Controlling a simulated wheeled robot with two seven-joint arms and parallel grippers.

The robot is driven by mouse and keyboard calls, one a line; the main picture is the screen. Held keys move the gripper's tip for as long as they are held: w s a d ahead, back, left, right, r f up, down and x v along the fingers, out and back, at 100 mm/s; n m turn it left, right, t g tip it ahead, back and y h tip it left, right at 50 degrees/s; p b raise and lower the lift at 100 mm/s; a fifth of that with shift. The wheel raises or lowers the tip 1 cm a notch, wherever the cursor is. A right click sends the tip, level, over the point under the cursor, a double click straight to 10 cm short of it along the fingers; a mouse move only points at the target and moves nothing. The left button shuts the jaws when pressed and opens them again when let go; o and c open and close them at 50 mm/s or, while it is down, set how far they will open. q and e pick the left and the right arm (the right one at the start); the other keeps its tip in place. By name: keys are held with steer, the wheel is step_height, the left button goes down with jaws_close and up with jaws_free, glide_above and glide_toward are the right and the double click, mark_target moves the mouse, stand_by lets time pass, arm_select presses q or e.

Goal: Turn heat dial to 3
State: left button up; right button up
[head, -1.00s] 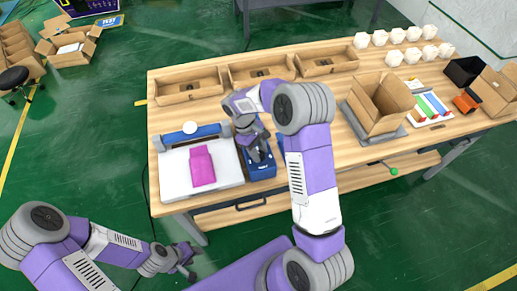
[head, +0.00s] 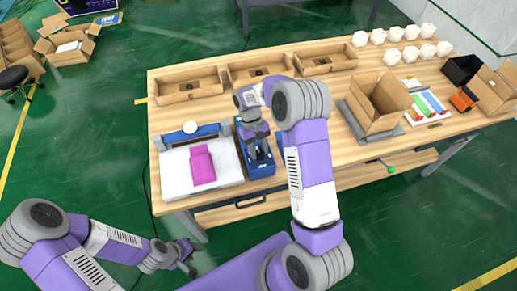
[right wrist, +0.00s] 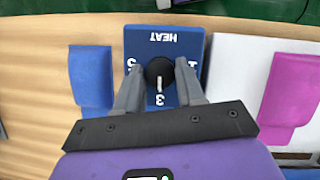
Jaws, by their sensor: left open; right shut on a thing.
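The blue heat unit (head: 265,171) stands on the table beside the white press bed. In the right wrist view its blue panel (right wrist: 135,40) reads HEAT upside down, with marks around a black dial (right wrist: 160,71). My right gripper (right wrist: 160,78) is shut on the dial, one finger on each side. The dial's white pointer line faces down in that view, towards the 3. My right gripper also shows in the head view (head: 259,153), where the dial is hard to make out. My left gripper (head: 189,258) is open and empty, low in front of the table.
The white press bed (head: 222,178) with a pink pouch (head: 202,166) lies left of the unit. Cardboard trays (head: 190,86) line the back. An open carton (head: 375,103) and several white pieces (head: 395,58) stand further right.

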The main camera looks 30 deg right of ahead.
steer(key=o, duration=1)
steer(key=shift+w+r, duration=0.1)
steer(key=shift+r, duration=0.05)
steer(key=v, duration=0.7)
steer(key=shift+r+p, duration=0.2)
steer(key=shift+p, duration=0.25)
